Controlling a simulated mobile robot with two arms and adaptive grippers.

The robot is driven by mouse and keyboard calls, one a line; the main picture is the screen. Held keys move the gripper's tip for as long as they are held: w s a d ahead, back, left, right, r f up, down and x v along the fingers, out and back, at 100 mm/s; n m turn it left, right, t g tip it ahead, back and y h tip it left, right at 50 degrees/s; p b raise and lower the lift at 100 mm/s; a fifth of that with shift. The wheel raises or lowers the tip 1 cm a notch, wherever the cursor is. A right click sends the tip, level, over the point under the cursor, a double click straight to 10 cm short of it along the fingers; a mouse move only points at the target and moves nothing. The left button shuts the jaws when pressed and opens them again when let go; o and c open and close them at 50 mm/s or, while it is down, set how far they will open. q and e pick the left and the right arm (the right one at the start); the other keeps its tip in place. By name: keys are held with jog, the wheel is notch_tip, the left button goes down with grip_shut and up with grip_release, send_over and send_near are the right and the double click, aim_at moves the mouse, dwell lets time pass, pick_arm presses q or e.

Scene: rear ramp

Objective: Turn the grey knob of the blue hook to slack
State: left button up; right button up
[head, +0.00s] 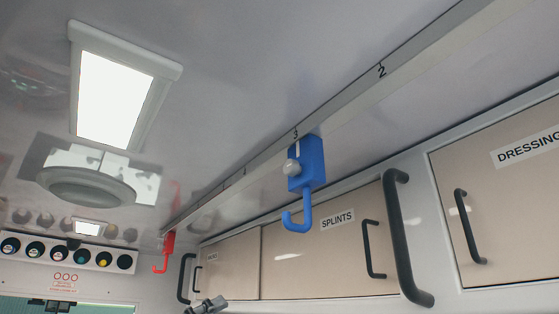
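The blue hook (308,165) hangs from the ceiling rail at the mark 3, with its J-shaped end pointing down. Its round grey knob (292,168) sits on the left side of the blue block. A pale strip shows above the knob on the block. Nothing touches the hook or the knob. A small grey piece that looks like the tip of my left gripper (207,306) shows at the bottom edge, well below and left of the hook. Most of it is cut off, so its opening cannot be told. My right gripper is not in view.
The rail (395,72) runs along the ceiling, with a red hook (165,251) farther off. Cabinets, one labelled SPLINTS (337,219), and a long black grab handle (402,240) stand at the right. The space left of the blue hook looks clear.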

pick_arm(q)
jog(key=s+d+r+m+g, duration=0.1)
jog(key=s+r+m, duration=0.5)
jog(key=s+r, duration=0.55)
jog(key=m+p, duration=0.2)
jog(key=m, duration=0.1)
send_near(287, 168)
jog(key=shift+t+y, duration=0.3)
jog(key=p+x, duration=0.6)
jog(key=x, duration=0.1)
jog(key=shift+d+r, duration=0.25)
jog(key=shift+w+d, duration=0.25)
jog(key=shift+d, duration=0.1)
